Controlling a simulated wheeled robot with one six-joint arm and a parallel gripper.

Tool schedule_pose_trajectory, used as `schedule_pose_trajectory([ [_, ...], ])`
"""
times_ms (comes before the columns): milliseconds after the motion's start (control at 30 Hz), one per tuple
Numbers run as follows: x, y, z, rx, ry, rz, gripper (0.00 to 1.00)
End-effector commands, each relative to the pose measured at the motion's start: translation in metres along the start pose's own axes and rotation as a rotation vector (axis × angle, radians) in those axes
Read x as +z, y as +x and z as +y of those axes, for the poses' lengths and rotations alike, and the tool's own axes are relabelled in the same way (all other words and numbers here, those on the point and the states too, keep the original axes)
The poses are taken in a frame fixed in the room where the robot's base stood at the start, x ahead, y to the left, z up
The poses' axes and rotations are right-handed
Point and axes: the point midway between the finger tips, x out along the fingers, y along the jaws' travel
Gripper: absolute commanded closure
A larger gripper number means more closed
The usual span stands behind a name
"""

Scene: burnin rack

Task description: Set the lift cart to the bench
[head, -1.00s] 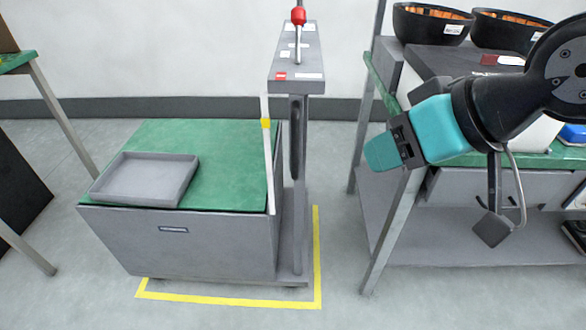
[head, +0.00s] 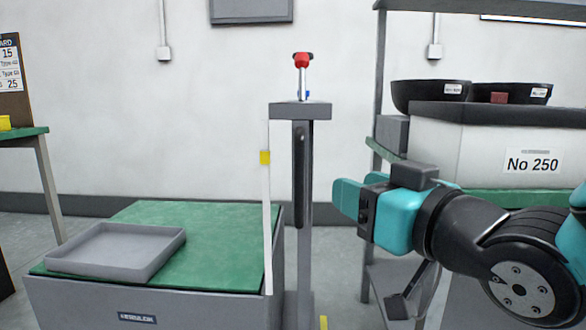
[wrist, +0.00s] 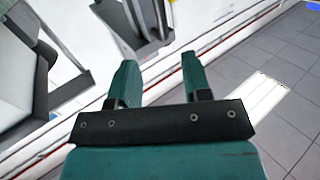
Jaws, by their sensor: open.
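The lift cart (head: 145,308) stands left of centre in the head view, a grey box with a green top. Its grey post (head: 304,200) rises at its right side to a grey head (head: 300,110) with a red-knobbed lever (head: 302,62). A white strip (head: 267,220) with a yellow marker (head: 265,157) stands along the post. My gripper (head: 340,198) is open and empty, right of the post and apart from it, pointing left. In the wrist view its two teal fingers (wrist: 165,82) are spread. A green-topped bench (head: 500,196) stands at right, partly behind my arm.
A grey tray (head: 118,250) lies empty on the cart top. Another green-topped table (head: 22,132) is at far left.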

Motion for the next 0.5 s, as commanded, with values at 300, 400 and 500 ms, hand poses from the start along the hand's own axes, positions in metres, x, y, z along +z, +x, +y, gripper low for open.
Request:
schedule_pose_trajectory([
  [300, -0.006, 0.032, 0.003, 0.019, 0.006, -0.011, 0.56],
  [400, -0.006, 0.038, 0.004, 0.020, 0.005, -0.010, 0.56],
  [500, -0.006, 0.043, 0.002, 0.011, 0.002, -0.009, 0.56],
])
